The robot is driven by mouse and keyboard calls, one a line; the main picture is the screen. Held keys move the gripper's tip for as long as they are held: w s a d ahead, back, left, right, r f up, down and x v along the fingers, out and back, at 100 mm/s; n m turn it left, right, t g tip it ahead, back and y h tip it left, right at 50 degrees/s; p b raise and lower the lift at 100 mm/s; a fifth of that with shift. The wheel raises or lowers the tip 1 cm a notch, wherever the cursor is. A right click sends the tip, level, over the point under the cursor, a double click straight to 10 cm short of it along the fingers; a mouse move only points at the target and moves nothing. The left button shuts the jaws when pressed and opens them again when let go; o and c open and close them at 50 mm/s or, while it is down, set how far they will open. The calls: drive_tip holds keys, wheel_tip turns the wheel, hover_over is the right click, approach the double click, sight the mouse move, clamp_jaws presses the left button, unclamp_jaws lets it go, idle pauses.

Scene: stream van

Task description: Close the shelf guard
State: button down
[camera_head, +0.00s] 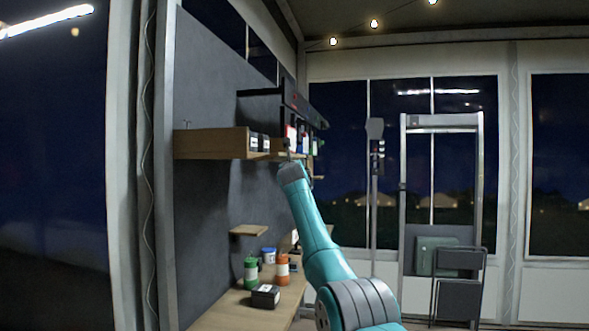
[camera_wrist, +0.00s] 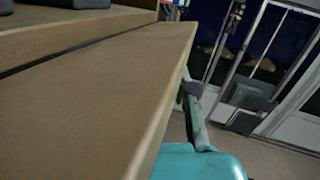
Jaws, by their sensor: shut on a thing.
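The shelf guard, a long plain wooden board (camera_wrist: 100,85), fills the middle of the wrist view. It runs along the front of the wooden shelf (camera_wrist: 70,28), with a narrow dark gap between them. In the head view the wooden shelf (camera_head: 210,144) juts from the grey wall at upper left. My gripper (camera_head: 290,160) is at the shelf's front edge, shut on the guard. Its fingertips are small and partly hidden there, and the grip itself is not clear in the wrist view.
Dark boxes (camera_head: 259,143) stand on the shelf. A black rack (camera_head: 300,103) with small goods is beyond it. Below, a wooden counter (camera_head: 235,312) holds a green jar (camera_head: 250,272), an orange jar (camera_head: 282,270) and a black box (camera_head: 265,296). Open floor lies to the right.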

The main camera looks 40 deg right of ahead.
drive_tip(key=shift+r, duration=0.2)
idle(0.4)
drive_tip(key=c, duration=0.9)
unclamp_jaws()
drive_tip(key=shift+f, duration=0.1)
